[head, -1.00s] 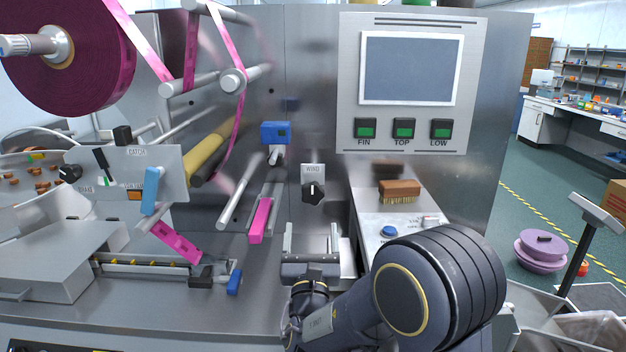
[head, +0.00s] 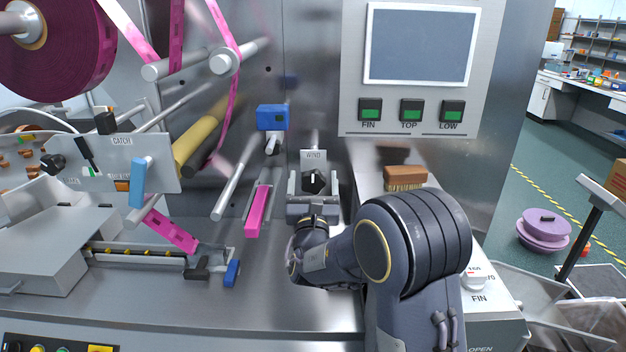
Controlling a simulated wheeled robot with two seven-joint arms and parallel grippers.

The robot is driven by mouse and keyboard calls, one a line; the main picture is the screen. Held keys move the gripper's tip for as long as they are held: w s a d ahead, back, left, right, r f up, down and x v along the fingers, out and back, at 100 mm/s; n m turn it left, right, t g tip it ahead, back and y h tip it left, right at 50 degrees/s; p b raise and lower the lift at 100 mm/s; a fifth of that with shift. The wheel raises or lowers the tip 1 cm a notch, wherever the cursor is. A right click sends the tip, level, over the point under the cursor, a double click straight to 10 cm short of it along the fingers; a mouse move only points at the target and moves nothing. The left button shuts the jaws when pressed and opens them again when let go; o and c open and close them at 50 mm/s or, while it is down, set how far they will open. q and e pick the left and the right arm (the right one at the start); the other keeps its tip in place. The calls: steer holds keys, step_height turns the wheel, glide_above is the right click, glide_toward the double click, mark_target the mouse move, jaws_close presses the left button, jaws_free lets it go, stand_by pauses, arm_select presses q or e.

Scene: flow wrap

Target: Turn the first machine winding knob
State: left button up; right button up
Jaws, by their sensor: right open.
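The winding knob (head: 315,181) is a black knob with a white pointer mark, on a small grey plate labelled WIND on the machine's steel front. The mark stands about upright. My right gripper (head: 314,184) is in front of the plate, its two fingers apart, one on each side of the knob. I cannot tell whether the fingers touch the knob. The wrist hides the space below the knob. My left gripper is not in view.
A blue block (head: 271,117) on a rod and a pink bar (head: 258,212) are left of the knob. A wooden brush (head: 404,178) lies on the ledge to the right. The screen panel (head: 420,45) with FIN, TOP and LOW buttons is above right.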

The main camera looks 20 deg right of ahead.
steer(key=c, duration=1)
steer(key=shift+f+m+b, duration=0.15)
steer(key=shift+m+b, duration=0.45)
steer(key=shift+b, duration=0.05)
steer(key=m+g+h+b, duration=0.1)
steer(key=m+b, duration=0.2)
steer(key=m, duration=0.1)
steer(key=m+g+h+b, duration=0.2)
steer(key=m+b, duration=0.2)
steer(key=m+g+h+b, duration=0.1)
steer(key=m+g+b, duration=0.1)
steer(key=m+b, duration=0.1)
steer(key=shift+f+m+b, duration=0.1)
steer(key=shift+m+b, duration=0.25)
steer(key=shift+m, duration=0.55)
steer(key=m+g+b, duration=0.1)
steer(key=m+b, duration=0.1)
steer(key=m, duration=0.1)
steer(key=shift+h, duration=0.3)
steer(key=m+g+b, duration=0.1)
steer(key=m, duration=0.2)
steer(key=shift+b, duration=0.35)
steer(key=m+g+y+b, duration=0.1)
steer(key=m, duration=0.1)
steer(key=shift+m, duration=0.3)
steer(key=shift+m+g+y+b, duration=0.4)
steer(key=shift+m+y+b, duration=0.2)
steer(key=shift+m, duration=0.9)
